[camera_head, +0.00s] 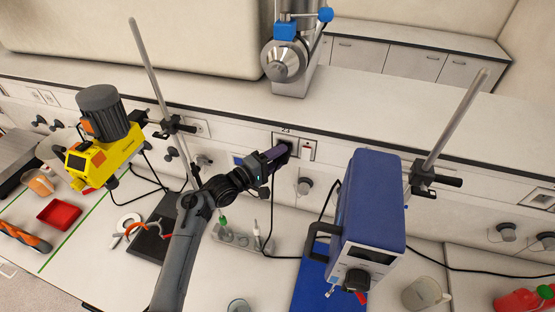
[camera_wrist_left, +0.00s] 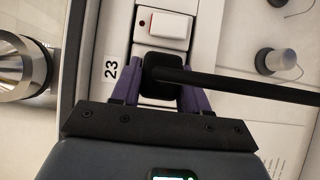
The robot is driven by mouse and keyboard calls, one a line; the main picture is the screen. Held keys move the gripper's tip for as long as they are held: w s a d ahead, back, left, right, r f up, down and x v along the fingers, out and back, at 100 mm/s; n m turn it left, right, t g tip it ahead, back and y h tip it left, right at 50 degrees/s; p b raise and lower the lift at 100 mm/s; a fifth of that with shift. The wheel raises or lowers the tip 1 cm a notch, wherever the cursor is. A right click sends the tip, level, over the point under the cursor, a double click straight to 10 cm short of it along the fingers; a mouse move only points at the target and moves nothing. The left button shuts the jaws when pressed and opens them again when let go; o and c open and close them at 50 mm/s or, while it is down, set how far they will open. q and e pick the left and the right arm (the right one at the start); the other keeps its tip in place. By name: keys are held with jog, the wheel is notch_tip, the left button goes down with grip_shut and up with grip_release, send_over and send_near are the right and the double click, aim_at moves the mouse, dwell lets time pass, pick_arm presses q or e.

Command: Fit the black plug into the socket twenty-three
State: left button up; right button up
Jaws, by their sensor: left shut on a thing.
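The black plug (camera_wrist_left: 163,68) is between the purple fingers of my left gripper (camera_wrist_left: 160,95) in the left wrist view, with its black cable running to the right. Socket twenty-three (camera_head: 287,144) is in the wall panel behind the bench, under the label 23. In the head view my left gripper (camera_head: 274,155) is right up at this socket. In the wrist view the label 23 (camera_wrist_left: 110,68) is beside the plug, and the plug covers most of the socket. I cannot tell whether the plug is fully seated. My right gripper is not in view.
A switch (camera_head: 308,151) with a red mark is right of the socket. A blue device (camera_head: 372,205) on a blue mat stands right of my arm. A yellow stirrer (camera_head: 102,155) is on the left. A small rack (camera_head: 240,240) with tubes stands below the gripper.

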pick_arm(q)
jog(key=shift+w+d+b, duration=0.1)
jog(key=shift+w+b, duration=0.2)
jog(key=shift+w, duration=0.1)
jog(key=shift+p, duration=0.3)
dwell(0.5)
jog(key=shift+w, duration=0.15)
jog(key=o, duration=1.3)
jog(key=shift+o, duration=0.2)
